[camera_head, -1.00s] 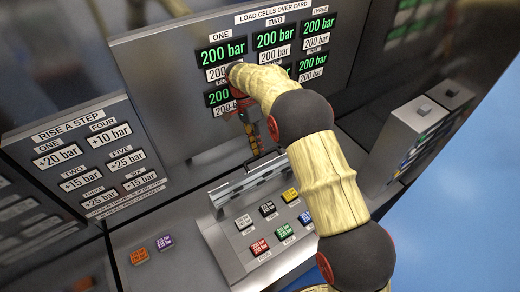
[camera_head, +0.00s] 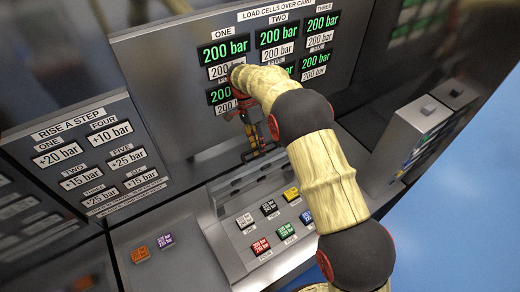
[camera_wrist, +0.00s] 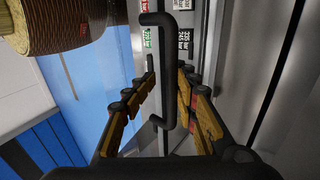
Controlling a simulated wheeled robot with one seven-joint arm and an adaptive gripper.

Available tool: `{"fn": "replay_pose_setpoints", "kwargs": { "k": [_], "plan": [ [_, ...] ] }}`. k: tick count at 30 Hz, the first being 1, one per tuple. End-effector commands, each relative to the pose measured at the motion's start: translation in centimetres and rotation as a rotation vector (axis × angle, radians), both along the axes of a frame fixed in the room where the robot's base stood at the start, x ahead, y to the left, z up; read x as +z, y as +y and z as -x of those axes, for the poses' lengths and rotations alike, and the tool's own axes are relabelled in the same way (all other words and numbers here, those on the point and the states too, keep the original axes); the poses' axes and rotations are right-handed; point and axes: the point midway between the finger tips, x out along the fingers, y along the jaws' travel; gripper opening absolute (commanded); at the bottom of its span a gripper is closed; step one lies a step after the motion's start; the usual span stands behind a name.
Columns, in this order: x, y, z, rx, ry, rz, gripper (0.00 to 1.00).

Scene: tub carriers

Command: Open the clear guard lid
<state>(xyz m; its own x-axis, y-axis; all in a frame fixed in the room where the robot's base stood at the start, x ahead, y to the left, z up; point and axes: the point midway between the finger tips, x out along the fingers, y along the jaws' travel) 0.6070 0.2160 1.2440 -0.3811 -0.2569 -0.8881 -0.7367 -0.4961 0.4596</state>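The guard lid's black bar handle (camera_wrist: 168,70) runs between my gripper's fingers in the wrist view. In the head view the handle (camera_head: 262,153) shows as a thin dark bar above the back of the button panel (camera_head: 232,262). The clear pane itself is hard to make out, so I cannot tell its exact angle. My gripper (camera_wrist: 168,75) has its fingers apart, one on each side of the handle, with no clear grip on it. In the head view my gripper (camera_head: 254,135) points down at the handle, partly hidden by my arm.
Several coloured buttons, such as a red one (camera_head: 261,246) and a yellow one (camera_head: 291,194), sit on the panel. A display wall (camera_head: 165,75) with green readouts rises close behind. A grey box (camera_head: 410,125) stands to the right. Orange and purple buttons (camera_head: 140,254) lie left.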

Motion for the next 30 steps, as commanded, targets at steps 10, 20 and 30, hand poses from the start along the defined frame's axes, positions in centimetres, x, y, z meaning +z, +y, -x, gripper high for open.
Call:
{"fn": "replay_pose_setpoints", "kwargs": {
  "k": [10,20,30],
  "plan": [
    [0.2,-0.1,-0.1,0.000,-0.002,0.001,0.28],
    [3.7,0.0,-0.2,0.000,-0.006,-0.001,0.28],
    [8.9,0.1,-0.2,0.000,-0.001,0.000,0.28]
  ]
}}
